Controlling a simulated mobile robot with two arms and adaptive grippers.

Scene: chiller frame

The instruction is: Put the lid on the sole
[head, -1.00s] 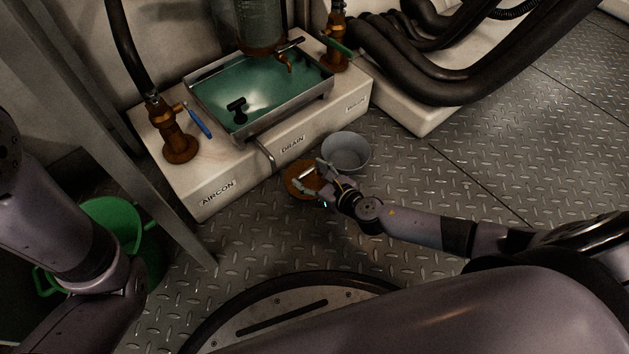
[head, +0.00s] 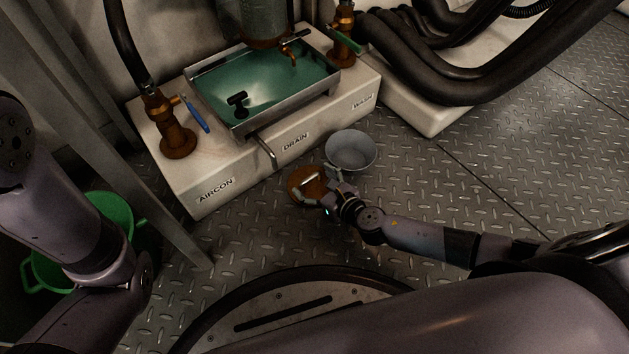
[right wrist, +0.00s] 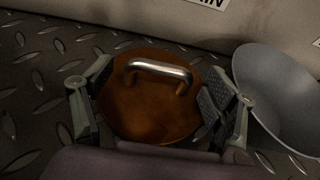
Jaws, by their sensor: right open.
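The lid (head: 303,181) is a round, orange-brown disc with a metal bar handle. It is on the diamond-plate floor, the sole (head: 420,180), in front of the drain box. My right gripper (head: 322,190) is at the lid and partly covers it in the head view. In the right wrist view the open fingers of the gripper (right wrist: 158,98) stand on either side of the lid (right wrist: 150,112), with the handle between them and not gripped. Whether the fingers touch the rim is unclear. My left arm shows at the left, but its gripper is out of view.
The white drain box (head: 245,172) with a basin lies behind. Open floor lies to the right.

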